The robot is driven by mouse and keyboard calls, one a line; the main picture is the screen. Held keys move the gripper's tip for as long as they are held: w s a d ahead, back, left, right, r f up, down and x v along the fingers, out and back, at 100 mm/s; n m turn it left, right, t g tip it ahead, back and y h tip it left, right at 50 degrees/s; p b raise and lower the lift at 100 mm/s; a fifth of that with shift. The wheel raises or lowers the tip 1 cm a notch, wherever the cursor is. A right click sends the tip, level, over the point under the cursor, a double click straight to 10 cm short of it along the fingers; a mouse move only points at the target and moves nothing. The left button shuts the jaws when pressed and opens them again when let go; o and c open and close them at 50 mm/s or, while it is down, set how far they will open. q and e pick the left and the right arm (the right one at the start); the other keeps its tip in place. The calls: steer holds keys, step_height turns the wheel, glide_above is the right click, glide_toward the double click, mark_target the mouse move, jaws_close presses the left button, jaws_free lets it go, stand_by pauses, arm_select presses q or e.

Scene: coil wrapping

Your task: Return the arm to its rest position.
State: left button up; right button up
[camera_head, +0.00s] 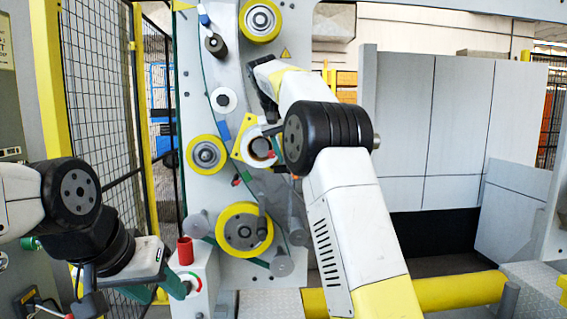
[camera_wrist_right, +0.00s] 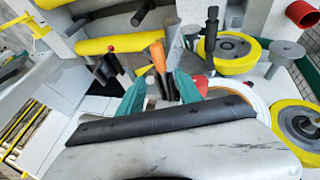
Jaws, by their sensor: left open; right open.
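My left gripper (camera_head: 165,288) is at the lower left in the head view. A dark bar and a pale surface fill the bottom of that view. An orange-tipped piece stands just beyond the fingers.
The upright panel (camera_head: 215,120) carries several yellow-rimmed rollers and grey pegs close to my right arm. A mesh fence (camera_head: 100,90) is at the left. A yellow floor pipe (camera_head: 455,291) runs at the lower right.

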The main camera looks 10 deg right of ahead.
steer(key=s+d+f+y, duration=0.1)
steer(key=s+d+y, duration=0.1)
steer(key=s, duration=0.8)
steer(key=s+d+f+y, duration=0.1)
steer(key=s+d+y, duration=0.1)
steer(key=s, duration=0.7)
steer(key=s+a+f+t+y, duration=0.1)
steer(key=s+f, duration=0.6)
steer(key=s, duration=0.2)
steer(key=s+a+f+y, duration=0.1)
steer(key=s+f, duration=0.6)
steer(key=s, duration=0.3)
steer(key=shift+s+a+n+t, duration=0.15)
steer(key=shift+a+n+t, duration=0.15)
steer(key=shift+a+t, duration=0.1)
steer(key=shift+f, duration=0.1)
steer(key=shift+c, duration=0.3)
